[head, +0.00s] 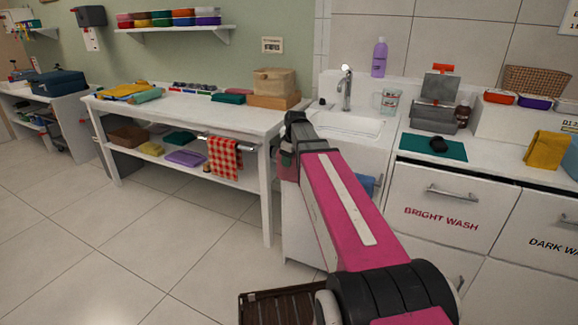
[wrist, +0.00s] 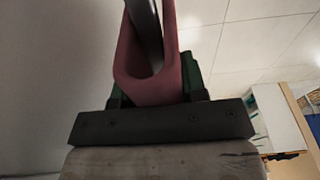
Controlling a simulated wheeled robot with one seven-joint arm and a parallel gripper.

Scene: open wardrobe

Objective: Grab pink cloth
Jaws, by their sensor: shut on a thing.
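The pink cloth (wrist: 150,88) fills the middle of the wrist view as a U-shaped fold, with a grey bar-like part inside its loop. My gripper (wrist: 154,75) is shut on it, with green finger parts showing on both sides. In the head view, my gripper (head: 288,157) is beside the left side of the sink cabinet, near the right end of the white table. A small bit of the pink cloth (head: 289,172) shows there. Most of the cloth is hidden by my arm. I cannot tell whether the grey part is a rail that the cloth still hangs on.
The sink cabinet (head: 300,215) stands close to my gripper on the right. The white table (head: 267,190) is on the left, with a red checked cloth (head: 224,158) on its front rail. A blue cloth (head: 366,184) hangs behind my arm. A dark brown slatted crate (head: 283,307) is below. Floor at left is clear.

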